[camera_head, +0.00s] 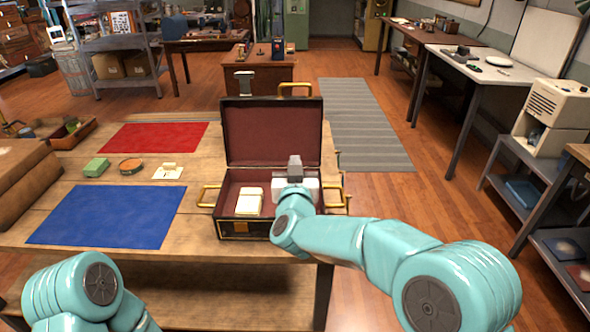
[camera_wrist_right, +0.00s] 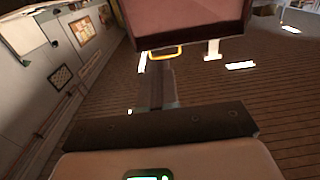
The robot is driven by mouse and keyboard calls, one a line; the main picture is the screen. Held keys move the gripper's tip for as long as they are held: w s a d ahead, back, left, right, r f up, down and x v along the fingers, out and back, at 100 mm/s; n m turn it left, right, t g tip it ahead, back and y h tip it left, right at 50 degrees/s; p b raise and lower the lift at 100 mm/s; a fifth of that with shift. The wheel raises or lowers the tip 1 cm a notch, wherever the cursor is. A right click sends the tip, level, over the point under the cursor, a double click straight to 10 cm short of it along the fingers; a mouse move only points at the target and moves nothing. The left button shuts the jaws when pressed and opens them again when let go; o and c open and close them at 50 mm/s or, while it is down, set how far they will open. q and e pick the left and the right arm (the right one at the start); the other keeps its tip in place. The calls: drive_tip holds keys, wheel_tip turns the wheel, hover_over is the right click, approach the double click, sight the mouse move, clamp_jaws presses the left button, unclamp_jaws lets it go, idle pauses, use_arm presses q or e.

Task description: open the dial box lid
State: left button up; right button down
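The dial box (camera_head: 238,229) is a dark case with brass handles at its sides, standing near the table's right end. Its red-lined lid (camera_head: 272,135) stands upright, open, at the back of the box. A cream block (camera_head: 249,202) lies inside at the left. My right gripper (camera_head: 295,163) is over the right part of the box, in front of the lid, and hides that part of the interior. Its finger gap does not show clearly. In the right wrist view a maroon panel (camera_wrist_right: 188,22), apparently the lid, is at the top, beyond my gripper. My left gripper is out of view.
The wooden table (camera_head: 190,230) also holds a red mat (camera_head: 155,136), a blue mat (camera_head: 110,215), a green block (camera_head: 96,167), a round tin (camera_head: 131,166) and a small cream piece (camera_head: 168,172). A grey rug (camera_head: 365,125) lies on the floor behind right.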

drive_tip(key=s+b, duration=0.3)
drive_tip(key=s, duration=0.7)
drive_tip(key=shift+s, duration=0.4)
